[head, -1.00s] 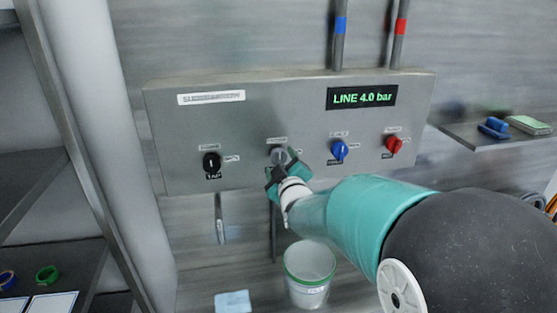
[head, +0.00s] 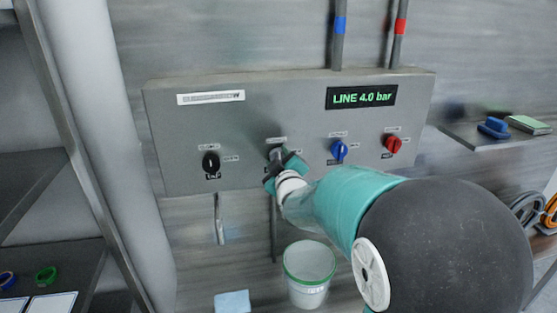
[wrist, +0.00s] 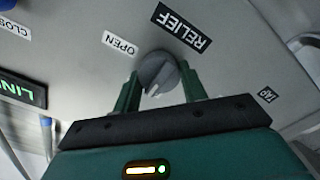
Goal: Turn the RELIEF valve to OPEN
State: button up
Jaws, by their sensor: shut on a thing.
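The RELIEF valve is a round grey knob (wrist: 158,74) on the steel panel, under a black RELIEF label (wrist: 181,28) in the wrist view. A white OPEN label (wrist: 120,43) is to its upper left there. The knob's white mark points down in that picture, away from OPEN. My gripper (wrist: 160,92) is shut on the knob, with one green finger on each side. In the head view my gripper (head: 284,172) is at the second knob from the left and hides most of it.
On the same panel (head: 240,125) are a black knob (head: 211,163) to the left and blue (head: 339,151) and red (head: 393,145) knobs to the right. A display (head: 361,97) reads LINE 4.0 bar. A white bucket (head: 308,275) with a green rim stands below.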

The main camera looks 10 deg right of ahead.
jog(key=shift+m, duration=0.3)
jog(key=m, duration=0.3)
jog(key=shift+d, duration=0.1)
jog(key=m, duration=0.9)
jog(key=shift+d+m, duration=0.1)
jog(key=shift+m, duration=0.2)
jog(key=m, duration=0.4)
jog(key=shift+m, duration=0.3)
jog(key=o, duration=1)
